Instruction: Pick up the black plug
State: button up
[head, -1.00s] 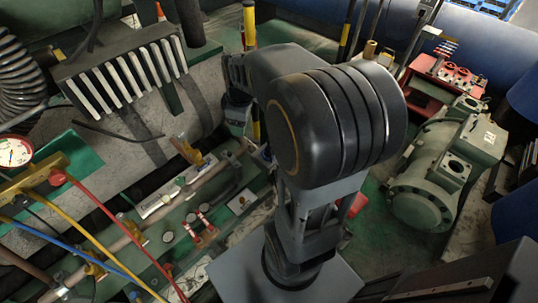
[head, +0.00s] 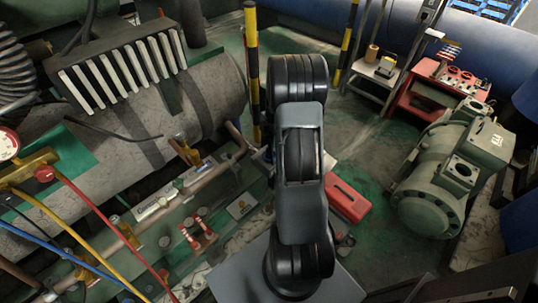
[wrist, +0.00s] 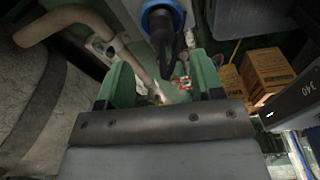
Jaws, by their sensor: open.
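In the wrist view, my gripper (wrist: 163,82) is open, with its two green fingers apart and nothing held between them. A dark, tapering thing with a blue rim (wrist: 163,30) shows at the top centre, beyond the fingertips. It may be the black plug, but I cannot tell for sure. It appears between the lines of the two fingers, apart from both. In the head view my own arm stands in the middle and hides my gripper, and I cannot make out a black plug there.
A rusty pipe (wrist: 75,14) curves close to the left finger in the wrist view. Cardboard boxes (wrist: 266,72) lie at right. In the head view a grey-green motor (head: 440,180), a red toolbox (head: 347,201) and a red cart (head: 445,80) stand right. Coloured hoses (head: 95,215) run at left.

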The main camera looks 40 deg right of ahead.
aim_at(270, 148)
jog(key=shift+s+a+f, duration=0.1)
jog(key=shift+a+f, duration=0.15)
jog(key=shift+f, duration=1.5)
jog(key=shift+a+f, duration=0.2)
jog(key=shift+f, duration=1.5)
jog(key=c, duration=0.9)
